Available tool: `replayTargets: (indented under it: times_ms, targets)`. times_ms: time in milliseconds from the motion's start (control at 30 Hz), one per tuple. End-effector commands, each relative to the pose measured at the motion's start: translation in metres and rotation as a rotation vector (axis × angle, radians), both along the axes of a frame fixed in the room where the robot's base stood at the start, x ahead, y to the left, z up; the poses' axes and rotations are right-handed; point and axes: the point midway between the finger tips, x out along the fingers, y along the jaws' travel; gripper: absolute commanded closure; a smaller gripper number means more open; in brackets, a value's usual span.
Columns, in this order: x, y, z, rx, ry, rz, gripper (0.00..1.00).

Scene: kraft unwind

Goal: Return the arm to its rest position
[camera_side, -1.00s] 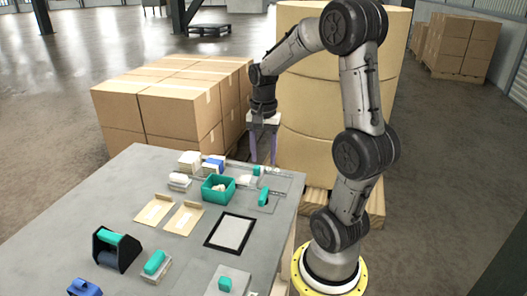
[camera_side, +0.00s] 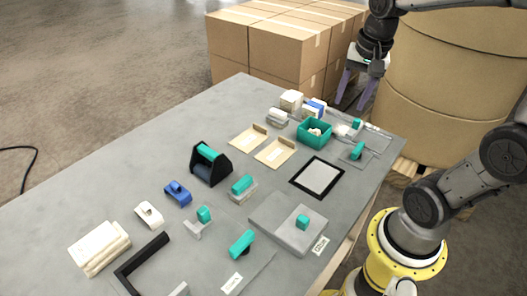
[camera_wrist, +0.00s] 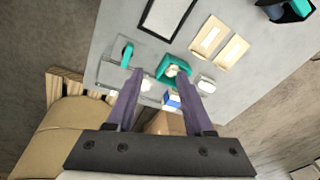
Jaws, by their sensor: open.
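My gripper (camera_side: 355,88) is open and empty, with two purple fingers pointing down. In the side view it hangs above the far right end of the grey table (camera_side: 130,150), in front of the stacked cartons. In the wrist view the spread fingers of my gripper (camera_wrist: 158,80) frame part of a green open box (camera_wrist: 163,75) with pale items in it. That green box (camera_side: 303,132) stands on the table below and left of the fingers in the side view. The fingers touch nothing that I can see.
Cartons (camera_side: 275,50) and a large kraft roll (camera_side: 440,85) stand behind the table. A black-framed pad (camera_side: 318,178), wooden trays (camera_side: 275,152), a black dispenser (camera_side: 210,165) and a grey block with a green knob (camera_side: 285,228) lie on the table.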

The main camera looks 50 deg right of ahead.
Motion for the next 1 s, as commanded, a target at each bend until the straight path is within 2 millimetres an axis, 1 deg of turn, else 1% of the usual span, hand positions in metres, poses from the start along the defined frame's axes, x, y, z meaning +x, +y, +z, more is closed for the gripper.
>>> replayTargets:
  times_ms: [33,100,200,333,400,467,600,733,1000]
  targets:
    - [-0.006,0.026,0.011,-0.03,-0.048,0.122,0.47]
    - [-0.017,0.052,0.019,-0.065,-0.099,0.28,0.47]
    - [-0.036,0.082,0.025,-0.119,-0.164,0.506,0.47]
    - [-0.062,0.107,0.023,-0.194,-0.234,0.782,0.47]
    - [-0.072,0.113,0.017,-0.232,-0.251,0.899,0.47]
    - [-0.078,0.114,0.013,-0.257,-0.253,0.969,0.47]
    - [-0.081,0.113,0.004,-0.293,-0.232,1.075,0.47]
    - [-0.08,0.113,0.005,-0.313,-0.23,1.12,0.47]
    - [-0.079,0.113,0.005,-0.313,-0.229,1.123,0.47]
